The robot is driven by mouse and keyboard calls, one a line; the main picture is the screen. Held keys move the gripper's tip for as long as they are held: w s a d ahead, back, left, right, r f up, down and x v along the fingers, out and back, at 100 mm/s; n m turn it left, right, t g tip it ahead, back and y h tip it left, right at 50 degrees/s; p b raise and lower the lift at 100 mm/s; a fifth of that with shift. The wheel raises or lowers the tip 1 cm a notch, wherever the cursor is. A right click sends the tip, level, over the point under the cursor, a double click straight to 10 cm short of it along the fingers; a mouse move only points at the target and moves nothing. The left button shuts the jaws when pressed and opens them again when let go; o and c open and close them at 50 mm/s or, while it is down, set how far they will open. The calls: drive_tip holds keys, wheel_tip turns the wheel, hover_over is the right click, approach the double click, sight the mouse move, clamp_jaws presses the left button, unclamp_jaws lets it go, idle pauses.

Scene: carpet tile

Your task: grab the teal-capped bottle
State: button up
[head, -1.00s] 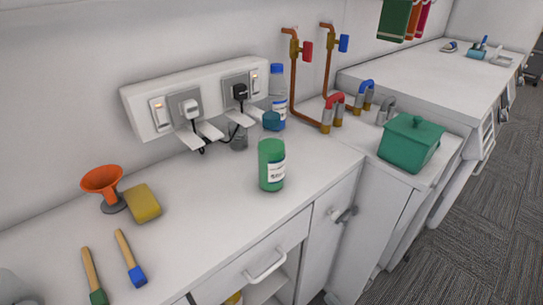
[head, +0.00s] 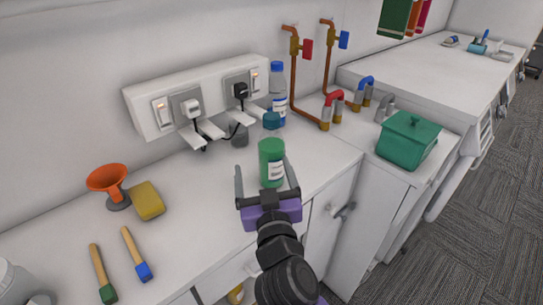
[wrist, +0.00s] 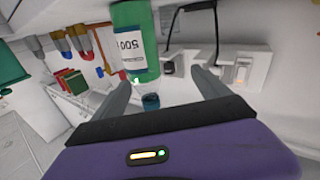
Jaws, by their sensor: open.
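A green bottle with a green-teal cap and a white label (head: 271,162) stands upright on the white counter near its front edge. In the wrist view the bottle (wrist: 134,42) appears upside down, beyond the fingertips and left of centre. My gripper (head: 264,170) is open and empty, on the near side of the bottle. In the head view its two fingers point at the bottle and flank its lower part. In the wrist view both fingers (wrist: 163,82) are spread, and contact with the bottle cannot be seen.
Behind stand a small dark-teal object (head: 271,120) and a clear blue-capped bottle (head: 278,95). A socket strip (head: 195,98) is on the wall. Copper taps (head: 297,75) and a green lidded pot (head: 408,140) are to the right.

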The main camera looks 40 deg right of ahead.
sight(272, 163)
drive_tip(key=shift+s+d+f+m+g+h, duration=0.4)
drive_tip(key=shift+d+m, duration=0.1)
drive_tip(key=shift+d, duration=0.05)
drive_tip(key=shift+s+d+f+m+g+h, duration=0.35)
drive_tip(key=shift+d+f+m+g+h, duration=0.05)
drive_tip(key=shift+d+m, duration=0.1)
drive_tip(key=shift+d+f+m, duration=0.15)
drive_tip(key=shift+d+m, duration=0.05)
drive_tip(key=shift+m, duration=0.1)
drive_tip(key=shift+p+x, duration=0.4)
drive_tip(key=shift+x, duration=0.7)
drive_tip(key=p+x, duration=0.1)
drive_tip(key=x, duration=0.3)
drive_tip(key=shift+w+a+p, duration=0.2)
drive_tip(key=shift+w+p, duration=0.1)
drive_tip(key=shift+p, duration=0.1)
drive_tip(key=shift+w+d, duration=0.35)
drive_tip(key=shift+w, duration=0.1)
clamp_jaws()
